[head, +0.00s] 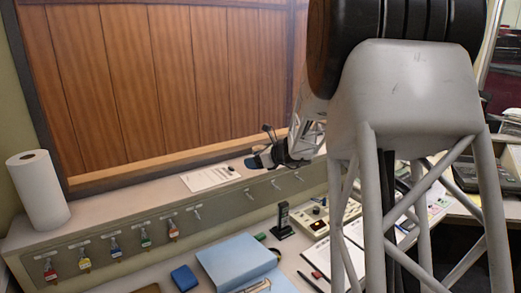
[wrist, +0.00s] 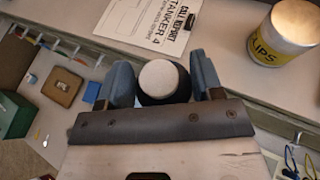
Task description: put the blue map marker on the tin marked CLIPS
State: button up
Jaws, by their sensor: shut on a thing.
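My gripper (wrist: 163,77) is shut on a round thing, which I take for the map marker (wrist: 166,79). It has a pale disc on top and sides that look near-black, so its blue is hard to confirm. The grey-blue fingers press it from both sides. The tin marked CLIPS (wrist: 291,28), with a pale lid and yellow label, stands on the ledge to the right of the gripper, apart from it. In the head view my gripper (head: 263,159) is over the ledge; the held thing is unclear, and I cannot make out the tin.
A call report sheet (wrist: 135,25) with a black clip lies on the ledge (head: 105,212), left of the tin. Keys hang from hooks on the ledge's front. A paper roll (head: 39,190) stands far left. A handset (head: 283,221) and blue folder (head: 235,258) are on the desk below.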

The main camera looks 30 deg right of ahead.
jog(key=d+r+m+h, duration=0.1)
jog(key=d+r, duration=0.3)
jog(key=d, duration=0.1)
jog(key=shift+w+r+t, duration=0.15)
jog(key=shift+w+t, duration=0.05)
jog(key=shift+t, duration=0.2)
jog(key=shift+w+d, duration=0.1)
send_over(260, 148)
jog(key=shift+d+f, duration=0.1)
jog(key=shift+f, duration=0.65)
jog(key=shift+f, duration=1.8)
jog(key=shift+f, duration=0.1)
jog(key=o, duration=0.9)
jog(key=shift+o, duration=0.2)
